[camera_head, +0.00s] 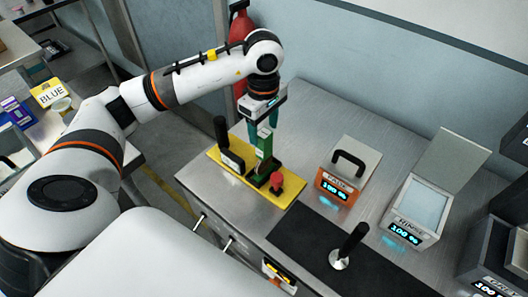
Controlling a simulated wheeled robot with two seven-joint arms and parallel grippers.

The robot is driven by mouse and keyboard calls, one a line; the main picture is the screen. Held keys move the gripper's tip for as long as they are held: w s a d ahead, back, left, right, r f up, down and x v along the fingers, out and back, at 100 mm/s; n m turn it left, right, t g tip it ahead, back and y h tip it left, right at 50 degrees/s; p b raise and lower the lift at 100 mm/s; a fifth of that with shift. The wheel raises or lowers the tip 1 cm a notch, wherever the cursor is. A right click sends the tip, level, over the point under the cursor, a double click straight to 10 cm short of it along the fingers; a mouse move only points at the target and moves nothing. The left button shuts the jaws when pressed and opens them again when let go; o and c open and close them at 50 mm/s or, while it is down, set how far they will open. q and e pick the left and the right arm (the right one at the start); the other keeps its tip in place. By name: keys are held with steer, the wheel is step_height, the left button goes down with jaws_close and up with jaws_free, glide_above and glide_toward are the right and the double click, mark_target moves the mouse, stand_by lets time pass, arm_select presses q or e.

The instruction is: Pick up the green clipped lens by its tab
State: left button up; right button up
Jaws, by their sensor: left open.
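A green upright piece (264,147), which looks like the green clipped lens, stands on the yellow board (289,196) on the metal bench. A pale patch shows near its top. My left gripper (262,120) comes down from above with its teal fingers pointing down. It is open, with its fingers around or just in front of the top of the green piece. I cannot tell whether they touch it. The lens's tab cannot be made out behind the fingers. My right gripper is not in view.
On the yellow board stand a black-handled part (222,133) and a red knob (277,181). To the right are an orange-fronted box (334,187) with a black handle and an open-lidded rinse box (408,232). A black-handled tool (348,245) stands on the dark mat (300,238).

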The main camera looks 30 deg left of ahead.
mark_target(264, 133)
arm_select(q)
step_height(264, 133, down, 4)
steer(key=shift+s+d+r+p, duration=0.1)
steer(key=shift+d+r+p, duration=0.05)
steer(key=shift+p, duration=0.75)
steer(key=shift+f, duration=0.6)
steer(key=shift+r, duration=0.1)
jaws_close()
